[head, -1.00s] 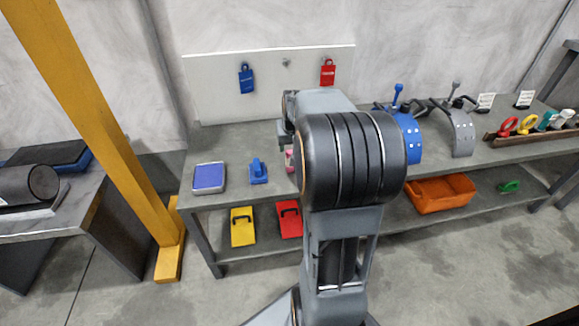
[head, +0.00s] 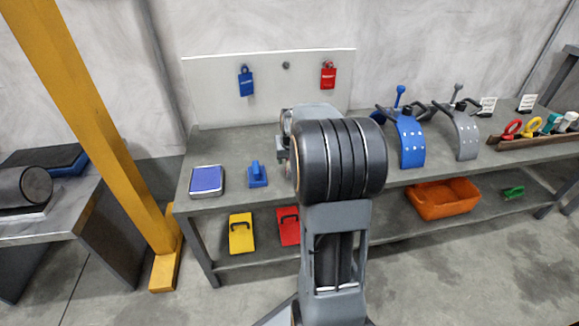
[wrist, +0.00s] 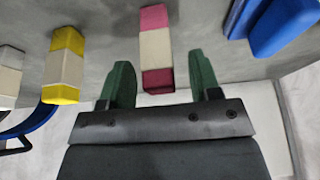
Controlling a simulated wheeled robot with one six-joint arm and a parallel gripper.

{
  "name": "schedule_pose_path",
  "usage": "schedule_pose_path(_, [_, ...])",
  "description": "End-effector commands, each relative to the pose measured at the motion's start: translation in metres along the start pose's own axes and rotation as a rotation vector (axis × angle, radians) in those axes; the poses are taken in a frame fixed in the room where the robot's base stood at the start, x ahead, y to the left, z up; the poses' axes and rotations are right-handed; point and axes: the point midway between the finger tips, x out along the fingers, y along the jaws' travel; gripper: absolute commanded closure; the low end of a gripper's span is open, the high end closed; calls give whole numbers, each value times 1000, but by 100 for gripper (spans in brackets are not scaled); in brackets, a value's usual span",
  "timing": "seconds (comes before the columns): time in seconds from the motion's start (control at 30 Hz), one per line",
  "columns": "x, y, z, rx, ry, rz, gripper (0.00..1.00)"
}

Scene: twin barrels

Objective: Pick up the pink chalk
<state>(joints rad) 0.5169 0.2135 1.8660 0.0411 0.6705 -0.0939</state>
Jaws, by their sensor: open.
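The pink chalk (wrist: 155,48) is a block with pink ends and a pale middle band. In the wrist view it stands out at the top centre. My gripper (wrist: 160,82) is open, its two dark green fingers apart. The near end of the chalk shows between the fingertips, with a gap on each side; no contact is visible. A yellow-and-white chalk (wrist: 64,65) and a whitish chalk (wrist: 9,75) are to the left of it. In the head view my arm hides the gripper and the chalk.
A blue block-like tool (head: 257,175) is on the bench (head: 225,145); a blue object (wrist: 275,25) is close right of the gripper in the wrist view. A blue-topped pad (head: 207,181) lies at the bench's left. Blue (head: 409,138) and grey (head: 465,135) curved stands are to the right.

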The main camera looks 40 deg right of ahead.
Motion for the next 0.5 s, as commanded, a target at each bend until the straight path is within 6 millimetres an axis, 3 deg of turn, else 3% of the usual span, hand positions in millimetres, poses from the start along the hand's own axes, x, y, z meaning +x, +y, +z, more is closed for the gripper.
schedule_pose_path(0.07, [0, 0, 0, 0, 0, 0, 48])
schedule_pose_path(0.5, [0, 0, 0, 0, 0, 0, 90])
